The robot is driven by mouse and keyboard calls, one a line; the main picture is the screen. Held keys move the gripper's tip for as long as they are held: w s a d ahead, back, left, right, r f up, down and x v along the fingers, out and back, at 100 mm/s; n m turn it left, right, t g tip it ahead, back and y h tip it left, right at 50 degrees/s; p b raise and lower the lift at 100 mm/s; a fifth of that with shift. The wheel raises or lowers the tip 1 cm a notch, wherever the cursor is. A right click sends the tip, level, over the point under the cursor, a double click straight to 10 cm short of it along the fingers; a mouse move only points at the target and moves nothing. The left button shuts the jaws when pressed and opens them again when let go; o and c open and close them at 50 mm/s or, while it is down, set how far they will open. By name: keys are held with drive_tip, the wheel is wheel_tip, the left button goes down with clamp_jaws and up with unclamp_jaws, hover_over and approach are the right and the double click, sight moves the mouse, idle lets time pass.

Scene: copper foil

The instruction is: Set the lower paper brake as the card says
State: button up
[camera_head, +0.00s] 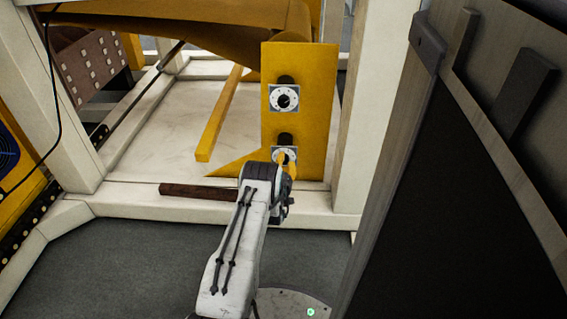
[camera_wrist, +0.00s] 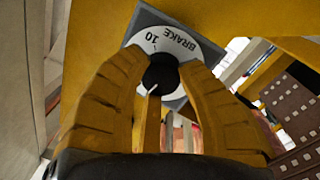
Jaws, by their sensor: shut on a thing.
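The lower paper brake is a black knob (camera_wrist: 161,72) on a white round dial (camera_wrist: 178,42) with a grey square plate. The dial reads BRAKE and 10 in the wrist view, and a white mark shows on the knob. My gripper (camera_wrist: 160,76) has its two yellow fingers closed around the knob. In the head view, my gripper (camera_head: 287,163) covers part of the lower dial (camera_head: 279,155). The upper dial (camera_head: 284,98), with its own black knob, stands above it on the yellow panel (camera_head: 318,120). I cannot make out a card with a setting.
A cream frame post (camera_head: 364,120) stands right of the panel. A large dark panel with a pale frame (camera_head: 440,200) fills the right side. A yellow bar (camera_head: 218,118) and a brown strip (camera_head: 198,191) lie left of the panel. Grey floor (camera_head: 120,265) is open at lower left.

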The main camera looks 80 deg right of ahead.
drive_tip(key=shift+s+f+m, duration=0.1)
drive_tip(key=shift+f+m, duration=0.1)
drive_tip(key=shift+m, duration=0.1)
drive_tip(key=m, duration=0.3)
drive_tip(key=shift+m+y, duration=0.3)
drive_tip(key=shift+m, duration=1.5)
drive_tip(key=shift+w, duration=0.25)
drive_tip(key=o, duration=0.9)
drive_tip(key=shift+f, duration=0.1)
drive_tip(key=o, duration=0.3)
drive_tip(key=a+r, duration=0.1)
drive_tip(key=a, duration=1.1)
drive_tip(key=shift+w, duration=0.15)
